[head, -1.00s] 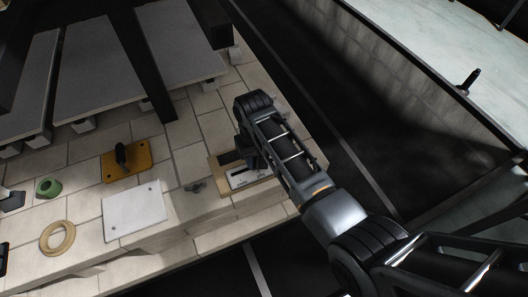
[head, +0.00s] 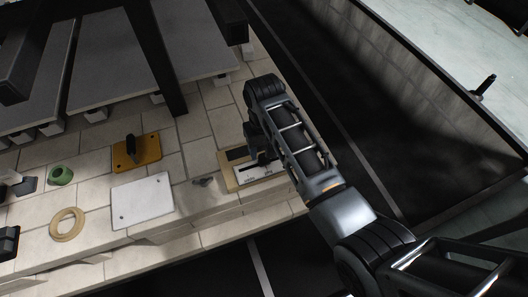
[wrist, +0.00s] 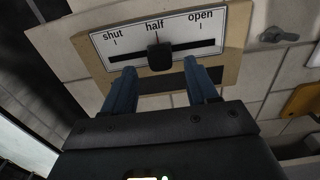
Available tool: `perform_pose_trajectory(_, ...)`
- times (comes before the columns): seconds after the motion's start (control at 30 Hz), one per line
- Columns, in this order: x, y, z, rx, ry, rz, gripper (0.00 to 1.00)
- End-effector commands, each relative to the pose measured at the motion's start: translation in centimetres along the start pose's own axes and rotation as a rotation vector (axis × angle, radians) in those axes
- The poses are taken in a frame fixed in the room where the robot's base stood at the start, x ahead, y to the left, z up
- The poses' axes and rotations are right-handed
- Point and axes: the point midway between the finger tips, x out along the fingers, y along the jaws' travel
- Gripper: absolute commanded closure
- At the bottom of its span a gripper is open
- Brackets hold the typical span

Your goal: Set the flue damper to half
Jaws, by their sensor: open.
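The flue damper is a white scale plate (wrist: 198,28) marked shut, half and open on a tan board (wrist: 236,50), with a black slot and a black slider knob (wrist: 159,58). In the wrist view the knob stands just under the red half mark. My gripper (wrist: 158,72) is open, its two blue fingers one on either side of the knob and a little short of it, with gaps on both sides. In the head view the plate (head: 257,169) is partly hidden by my arm, and the fingertips cannot be made out.
A wing-shaped grey piece (wrist: 278,35) lies beside the board. On the bricks are a yellow plate with a black handle (head: 137,153), a white plate (head: 142,200), a tan ring (head: 67,224) and a green ring (head: 61,176). Grey shelves stand behind.

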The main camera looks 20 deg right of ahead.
Motion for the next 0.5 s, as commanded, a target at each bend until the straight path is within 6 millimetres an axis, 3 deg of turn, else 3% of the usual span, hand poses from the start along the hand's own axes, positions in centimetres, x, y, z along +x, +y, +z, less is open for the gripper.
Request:
perform_pose_trajectory(0.2, -3.3, 0.0, -0.1, 0.000, 0.001, 0.000, 0.42)
perform_pose_trajectory(0.5, -4.3, 0.0, 0.0, 0.000, -0.001, 0.000, 0.42)
